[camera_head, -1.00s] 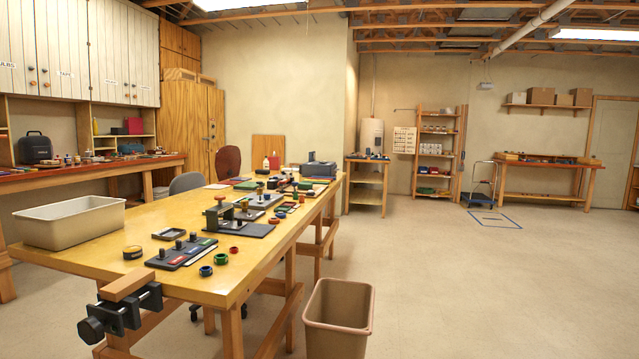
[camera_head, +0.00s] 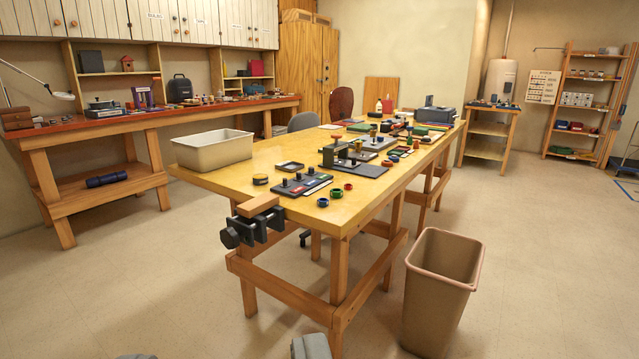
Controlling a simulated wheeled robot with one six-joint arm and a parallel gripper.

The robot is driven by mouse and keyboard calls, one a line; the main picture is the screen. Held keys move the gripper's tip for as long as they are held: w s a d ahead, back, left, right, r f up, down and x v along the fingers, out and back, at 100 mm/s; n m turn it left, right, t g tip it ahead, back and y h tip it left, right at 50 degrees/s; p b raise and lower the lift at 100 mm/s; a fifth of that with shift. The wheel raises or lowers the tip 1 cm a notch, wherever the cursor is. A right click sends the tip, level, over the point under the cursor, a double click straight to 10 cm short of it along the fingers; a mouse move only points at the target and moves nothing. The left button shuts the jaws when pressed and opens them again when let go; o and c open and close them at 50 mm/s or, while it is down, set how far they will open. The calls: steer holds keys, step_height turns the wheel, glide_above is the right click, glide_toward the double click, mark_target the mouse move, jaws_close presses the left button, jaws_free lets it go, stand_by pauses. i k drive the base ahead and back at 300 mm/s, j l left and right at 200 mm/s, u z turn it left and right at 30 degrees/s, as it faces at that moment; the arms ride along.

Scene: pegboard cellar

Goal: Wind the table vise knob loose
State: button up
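The table vise (camera_head: 258,222) is fixed to the near left corner of the yellow workbench (camera_head: 231,181). It has dark metal jaws and wooden facing on top. Its round black knob (camera_head: 230,238) sticks out toward the lower left, clear of the table edge. Nothing touches the knob. How tightly the vise is wound cannot be told from here.
A tan waste bin (camera_head: 440,285) stands on the floor right of the workbench. A cream tub (camera_head: 213,152) sits on the table's left end. A long red-topped bench (camera_head: 152,121) lines the left wall. The floor left of the vise is open.

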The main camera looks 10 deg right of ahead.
mark_target(229, 237)
steer(key=i+j+u, duration=0.25)
steer(key=i+j, duration=0.6)
